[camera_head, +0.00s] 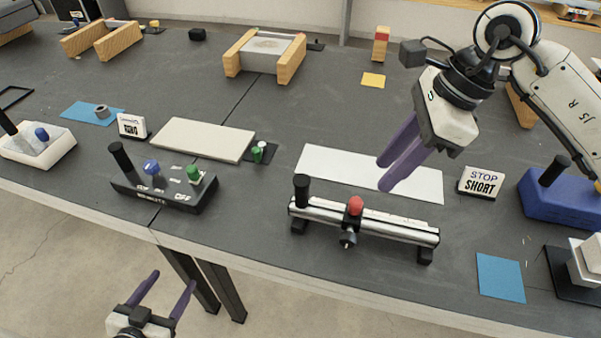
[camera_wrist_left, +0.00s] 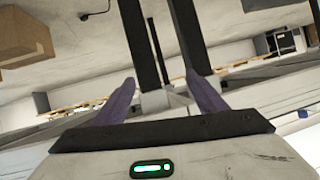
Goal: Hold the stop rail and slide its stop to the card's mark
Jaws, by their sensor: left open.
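The stop rail (camera_head: 395,230), a silver bar on black feet, lies near the table's front edge in the head view. A black upright handle (camera_head: 302,190) stands at its left end. Its stop (camera_head: 354,210), with a red knob on top and a screw in front, sits left of the rail's middle. The white card (camera_head: 482,182) reads "STOP SHORT" and stands behind the rail's right end. My right gripper (camera_head: 383,176) is above the white sheet behind the rail, apart from it; its finger gap is unclear. My left gripper (camera_head: 174,278) is open and empty, below the table's front edge.
A white sheet (camera_head: 320,160) lies behind the rail. A switch box (camera_head: 165,190) stands to its left. A blue block with a black handle (camera_head: 565,205) and a blue square (camera_head: 500,276) are at the right. Bare table lies between switch box and rail.

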